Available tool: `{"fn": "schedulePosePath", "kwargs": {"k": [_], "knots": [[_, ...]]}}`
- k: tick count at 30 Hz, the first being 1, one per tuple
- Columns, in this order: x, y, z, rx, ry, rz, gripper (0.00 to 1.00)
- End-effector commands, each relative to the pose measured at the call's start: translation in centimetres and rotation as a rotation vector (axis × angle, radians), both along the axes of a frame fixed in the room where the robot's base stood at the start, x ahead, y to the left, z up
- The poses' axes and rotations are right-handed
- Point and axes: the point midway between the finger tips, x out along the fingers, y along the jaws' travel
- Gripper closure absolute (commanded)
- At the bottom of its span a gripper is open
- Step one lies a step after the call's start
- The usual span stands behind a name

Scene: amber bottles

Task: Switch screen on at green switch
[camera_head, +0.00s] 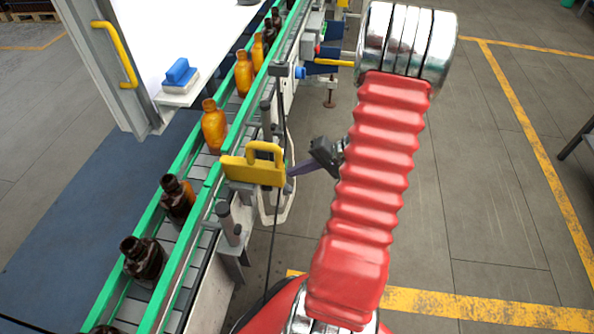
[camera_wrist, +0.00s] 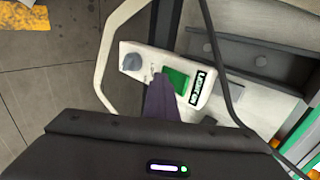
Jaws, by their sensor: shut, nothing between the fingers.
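The green switch (camera_wrist: 176,80) sits on a pale control box (camera_wrist: 138,77), between a grey round knob (camera_wrist: 131,62) and a black label with white lettering too small to read surely. My gripper (camera_wrist: 160,79) is shut and empty. Its purple fingers point at the box, and their tips overlap the left edge of the green switch in the wrist view; I cannot tell if they touch it. In the head view my gripper (camera_head: 291,171) is beside the conveyor, close to a yellow handled part (camera_head: 255,166). The switch is not visible there. I cannot identify a lit screen.
A conveyor (camera_head: 205,160) with green rails carries several amber and dark bottles (camera_head: 214,125). A pale guard loop (camera_wrist: 103,65) and a black cable (camera_wrist: 222,65) lie close around the control box. A blue-handled block (camera_head: 178,75) rests on a ledge. Open floor lies on the right.

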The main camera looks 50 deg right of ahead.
Motion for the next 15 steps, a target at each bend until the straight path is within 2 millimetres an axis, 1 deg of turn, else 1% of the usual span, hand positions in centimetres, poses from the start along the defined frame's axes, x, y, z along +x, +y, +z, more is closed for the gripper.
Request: {"fn": "schedulePosePath", "kwargs": {"k": [1,9,15], "knots": [[0.3,0.7,0.1,0.013,-0.001,0.009,1.00],[0.4,0.6,1.4,0.010,-0.009,0.008,1.00],[0.5,0.4,1.7,0.006,-0.012,0.008,1.00]]}}
